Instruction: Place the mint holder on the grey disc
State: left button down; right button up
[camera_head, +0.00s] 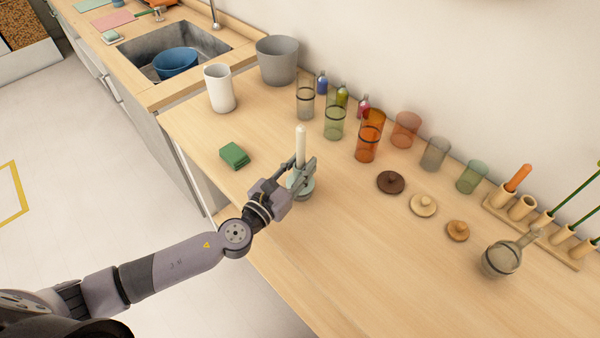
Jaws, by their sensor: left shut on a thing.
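The mint holder (305,190) is a pale grey-green base with a tall white candle (300,142) standing upright in it. It is at the middle of the counter, near the front edge. My left gripper (304,172) reaches in from the lower left and is shut on the mint holder, with its fingers around the part below the candle. The gripper hides part of the holder. I cannot make out a separate grey disc; whether one lies under the holder cannot be told. My right gripper is not in view.
A green block (234,155) lies left of the holder. Dark brown (390,182), beige (423,205) and orange-brown (457,231) lids lie to the right. Several glasses and a grey bucket (277,61) stand behind. A round glass flask (500,259) is at right. The front right counter is clear.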

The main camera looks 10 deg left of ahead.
pick_arm(q)
jog(key=shift+f, duration=0.6)
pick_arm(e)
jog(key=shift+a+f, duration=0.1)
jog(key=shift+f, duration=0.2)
pick_arm(q)
jog(key=shift+f+b, duration=0.25)
jog(key=shift+b, duration=0.05)
jog(key=c, duration=1.3)
grip_release()
jog(key=shift+r, duration=0.1)
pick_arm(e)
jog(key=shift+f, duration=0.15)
